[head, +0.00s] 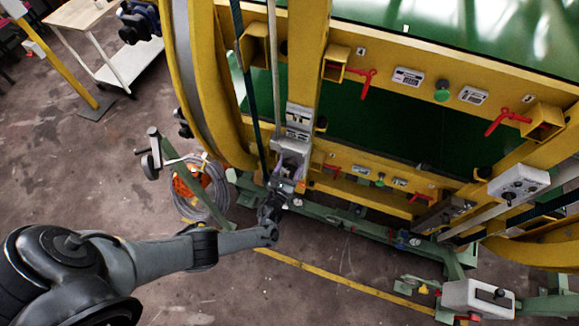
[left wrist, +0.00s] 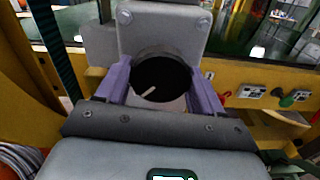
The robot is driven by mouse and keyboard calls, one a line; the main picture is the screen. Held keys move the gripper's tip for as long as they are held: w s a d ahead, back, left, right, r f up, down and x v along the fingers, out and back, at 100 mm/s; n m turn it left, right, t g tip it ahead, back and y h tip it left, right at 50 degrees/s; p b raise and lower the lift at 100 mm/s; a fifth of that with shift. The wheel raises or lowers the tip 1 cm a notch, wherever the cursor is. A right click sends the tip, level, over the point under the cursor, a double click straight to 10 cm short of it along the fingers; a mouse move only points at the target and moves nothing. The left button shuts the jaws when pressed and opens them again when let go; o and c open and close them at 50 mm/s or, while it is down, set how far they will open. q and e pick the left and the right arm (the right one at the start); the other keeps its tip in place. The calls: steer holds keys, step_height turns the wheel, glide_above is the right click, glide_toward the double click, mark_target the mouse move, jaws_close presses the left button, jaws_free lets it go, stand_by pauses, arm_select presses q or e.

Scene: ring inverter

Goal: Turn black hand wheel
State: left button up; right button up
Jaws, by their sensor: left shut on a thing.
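The black hand wheel (left wrist: 165,76) is a round black disc with a pale streak, set in a grey housing (left wrist: 160,30) in the left wrist view. My left gripper (left wrist: 159,82) has one purple finger on each side of the wheel and is shut on it. In the head view, my left gripper (head: 288,172) reaches up to the grey unit (head: 298,125) on the yellow frame, and the wheel is hidden there. My right gripper is not in view.
The yellow machine frame (head: 395,75) has red handles (head: 362,83) and green buttons right of the gripper. A green base beam (head: 345,218) runs below. A coiled hose (head: 205,190) lies to the left. Floor in front is mostly clear.

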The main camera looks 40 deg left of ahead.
arm_select(q)
steer(key=shift+m, duration=0.5)
steer(key=o, duration=1)
steer(key=shift+s+d+p, duration=0.2)
steer(key=shift+s+p, duration=0.15)
steer(key=shift+s, duration=0.2)
steer(key=p+v, duration=0.2)
steer(key=v, duration=0.7)
steer(key=shift+s+d, duration=0.1)
steer(key=shift+s, duration=0.2)
